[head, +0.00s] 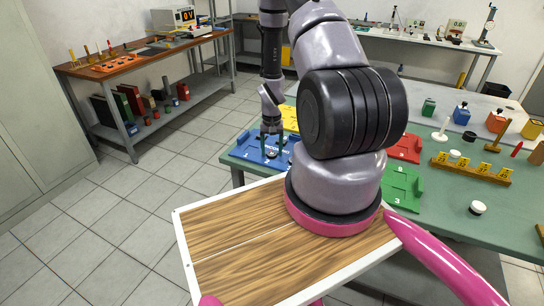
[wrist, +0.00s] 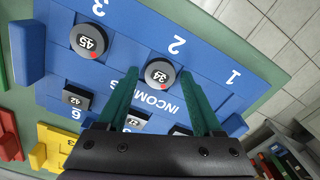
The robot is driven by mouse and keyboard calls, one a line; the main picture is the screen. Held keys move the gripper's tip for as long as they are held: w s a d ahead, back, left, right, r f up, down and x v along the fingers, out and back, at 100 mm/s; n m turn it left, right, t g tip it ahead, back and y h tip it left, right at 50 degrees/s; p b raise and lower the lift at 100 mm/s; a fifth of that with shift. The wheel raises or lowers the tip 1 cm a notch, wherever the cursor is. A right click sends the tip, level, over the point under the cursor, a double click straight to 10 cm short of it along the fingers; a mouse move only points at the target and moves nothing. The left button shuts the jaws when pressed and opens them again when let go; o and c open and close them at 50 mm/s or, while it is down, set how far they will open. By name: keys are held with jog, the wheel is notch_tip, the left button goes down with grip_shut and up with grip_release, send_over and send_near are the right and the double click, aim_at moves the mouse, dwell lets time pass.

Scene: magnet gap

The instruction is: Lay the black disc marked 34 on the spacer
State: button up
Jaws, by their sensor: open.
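The black disc marked 34 (wrist: 159,73) lies at position 2 of the blue INCOMING tray (wrist: 118,55), with a small red mark on its edge. My gripper (wrist: 157,72) is open, its two green fingers on either side of this disc in the wrist view. Contact and remaining height cannot be told. In the head view, my gripper (head: 268,140) points down over the blue tray (head: 246,157) on the green table. I cannot make out for sure which thing is the spacer.
In the wrist view, disc 45 (wrist: 89,39) and block 42 (wrist: 76,98) sit in the same tray, with others partly hidden by my gripper. Yellow (head: 289,118), red (head: 405,147) and green (head: 402,187) trays lie close by.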

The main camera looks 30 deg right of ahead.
aim_at(272, 153)
grip_shut()
jog(key=shift+r, duration=2.55)
